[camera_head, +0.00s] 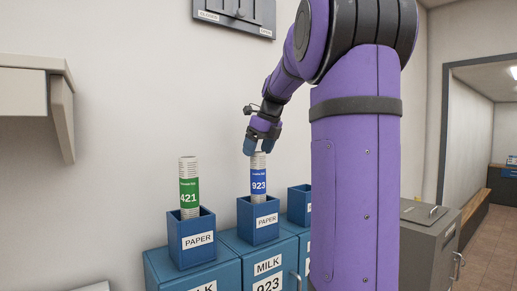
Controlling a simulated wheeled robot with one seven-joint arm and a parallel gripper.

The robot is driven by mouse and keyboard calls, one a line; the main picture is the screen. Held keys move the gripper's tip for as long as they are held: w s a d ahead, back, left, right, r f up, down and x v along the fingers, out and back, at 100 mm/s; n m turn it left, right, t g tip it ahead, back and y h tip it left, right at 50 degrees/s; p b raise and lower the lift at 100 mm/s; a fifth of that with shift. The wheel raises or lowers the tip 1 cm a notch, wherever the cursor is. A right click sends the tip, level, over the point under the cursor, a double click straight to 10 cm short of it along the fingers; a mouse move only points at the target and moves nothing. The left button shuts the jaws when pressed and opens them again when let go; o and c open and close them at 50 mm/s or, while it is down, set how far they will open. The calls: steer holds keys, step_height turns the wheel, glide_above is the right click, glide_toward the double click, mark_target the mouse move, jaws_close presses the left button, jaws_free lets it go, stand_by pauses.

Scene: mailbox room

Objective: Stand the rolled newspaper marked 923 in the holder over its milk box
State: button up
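The rolled newspaper marked 923 (258,181), with a blue label, stands upright with its lower end inside the blue PAPER holder (258,222). That holder sits on top of the blue milk box marked 923 (246,265). My gripper (260,150) points down at the newspaper's top end, with its dark fingertips at or just over the roll. The view is too small to show whether the fingers press on it or stand apart. The bottom of the newspaper is hidden by the holder's walls.
Another newspaper, marked 421 (189,190), stands in the left PAPER holder (192,252). A third blue holder (299,206) on the right is partly hidden by my arm. A grey cabinet (427,238) stands at right, and a shelf (35,88) juts out at upper left.

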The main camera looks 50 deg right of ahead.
steer(key=v, duration=1)
steer(key=shift+r, duration=0.4)
steer(key=shift+s, duration=0.1)
